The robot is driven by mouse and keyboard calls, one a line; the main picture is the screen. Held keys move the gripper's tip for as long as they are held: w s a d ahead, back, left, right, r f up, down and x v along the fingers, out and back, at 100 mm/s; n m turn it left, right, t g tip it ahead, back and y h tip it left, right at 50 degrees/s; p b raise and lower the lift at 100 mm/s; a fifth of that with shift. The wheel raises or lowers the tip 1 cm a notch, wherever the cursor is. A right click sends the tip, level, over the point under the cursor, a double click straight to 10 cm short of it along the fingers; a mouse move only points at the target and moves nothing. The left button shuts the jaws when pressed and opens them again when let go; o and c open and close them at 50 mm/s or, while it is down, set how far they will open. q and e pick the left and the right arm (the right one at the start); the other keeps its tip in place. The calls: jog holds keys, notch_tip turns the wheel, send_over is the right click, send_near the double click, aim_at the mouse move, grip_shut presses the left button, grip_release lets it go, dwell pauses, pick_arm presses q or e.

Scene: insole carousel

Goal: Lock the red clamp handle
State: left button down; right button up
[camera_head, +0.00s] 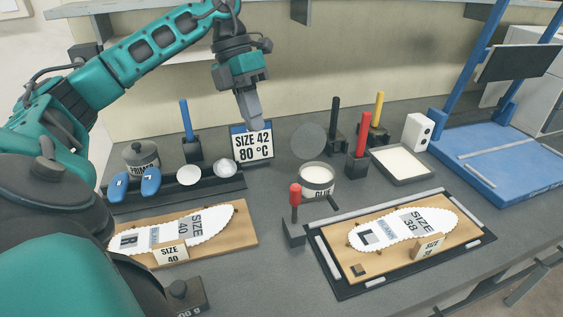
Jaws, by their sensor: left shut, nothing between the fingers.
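The red clamp handle (295,194) stands upright on a dark clamp base (294,233) at the left edge of the black-framed board fixture (338,283). A wooden board with a white size 38 insole (405,229) lies in that fixture. My left gripper (256,124) is shut and empty, pointing down in front of the size 42, 80 °C sign (252,146). It is above and behind the red clamp handle, well apart from it. My right gripper is not in view.
A glue pot (317,179) stands behind the clamp. Tools with a red handle (363,134), a black one (334,112) and a yellow one (377,108) stand in holders at the back. A size 40 insole board (236,234) lies left. A blue press (500,172) stands right.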

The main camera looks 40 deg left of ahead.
pick_arm(q)
jog(key=shift+d, duration=0.1)
dwell(0.3)
jog(key=d+f, duration=0.7)
jog(key=f, duration=0.2)
jog(key=shift+d+b, duration=0.3)
jog(key=shift+b, duration=0.05)
jog(key=shift+f, duration=0.1)
